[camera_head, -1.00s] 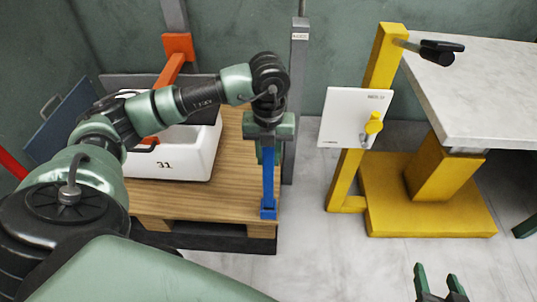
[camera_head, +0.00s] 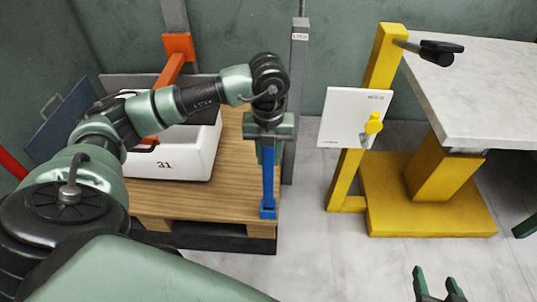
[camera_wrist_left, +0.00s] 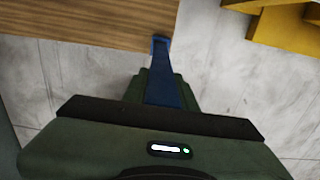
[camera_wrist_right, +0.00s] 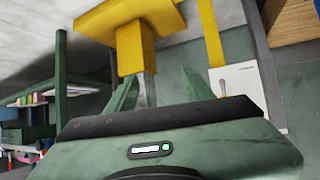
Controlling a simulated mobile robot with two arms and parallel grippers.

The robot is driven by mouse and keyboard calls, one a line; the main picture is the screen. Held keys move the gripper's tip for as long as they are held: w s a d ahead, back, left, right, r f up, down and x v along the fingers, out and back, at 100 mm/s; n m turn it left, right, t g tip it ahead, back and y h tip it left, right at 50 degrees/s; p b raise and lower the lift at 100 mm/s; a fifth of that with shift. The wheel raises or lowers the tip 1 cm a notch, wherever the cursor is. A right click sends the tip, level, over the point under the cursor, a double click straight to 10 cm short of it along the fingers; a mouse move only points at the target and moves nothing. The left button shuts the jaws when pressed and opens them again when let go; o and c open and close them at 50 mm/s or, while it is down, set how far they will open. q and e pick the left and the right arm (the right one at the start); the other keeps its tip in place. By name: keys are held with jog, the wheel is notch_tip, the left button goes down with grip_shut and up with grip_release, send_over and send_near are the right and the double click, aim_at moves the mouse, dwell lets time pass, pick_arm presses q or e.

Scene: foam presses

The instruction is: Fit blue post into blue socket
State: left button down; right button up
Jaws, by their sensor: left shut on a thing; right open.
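The blue post (camera_head: 268,178) stands near upright at the front right corner of the wooden pallet. My left gripper (camera_head: 268,140) is shut on its upper part; the post also shows in the left wrist view (camera_wrist_left: 165,82), running away from the jaws (camera_wrist_left: 160,92). The blue socket (camera_head: 268,212) is at the pallet's edge, at the post's lower end, and shows at the wood's corner in the left wrist view (camera_wrist_left: 160,39). How deep the post sits in it is hidden. My right gripper (camera_head: 438,284) is open and empty, low at the right.
A white box marked 31 (camera_head: 185,165) sits on the pallet (camera_head: 235,180). A grey upright (camera_head: 297,110) stands just behind the left gripper. A yellow stand (camera_head: 430,212) with a white panel (camera_head: 340,105) and a pale table (camera_head: 480,100) are to the right. Floor between is clear.

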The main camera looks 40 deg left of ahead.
aim_at(269, 176)
jog(key=shift+s+f, duration=0.1)
jog(key=shift+s, duration=0.05)
pick_arm(q)
jog(key=shift+f, duration=0.1)
dwell(0.4)
jog(key=shift+f, duration=0.25)
pick_arm(e)
jog(key=shift+w+a+r+t, duration=0.3)
jog(key=shift+w+r+t, duration=0.1)
jog(key=shift+w+r, duration=0.25)
pick_arm(q)
jog(key=shift+f+b, duration=0.4)
jog(key=shift+b, duration=0.1)
pick_arm(e)
jog(key=shift+w+a+r+t+y, duration=0.15)
jog(key=shift+w+r+t, duration=0.25)
jog(key=shift+r, duration=0.25)
jog(key=shift+w+a+r+t+y, duration=0.15)
jog(key=shift+w+r+t, duration=0.25)
jog(key=shift+r, duration=0.2)
jog(key=shift+w+r, duration=0.1)
jog(key=shift+r, duration=0.1)
pick_arm(q)
jog(key=shift+f, duration=0.2)
pick_arm(e)
jog(key=shift+w+a+r+t, duration=0.15)
jog(key=shift+r+t, duration=0.15)
jog(key=shift+r, duration=0.05)
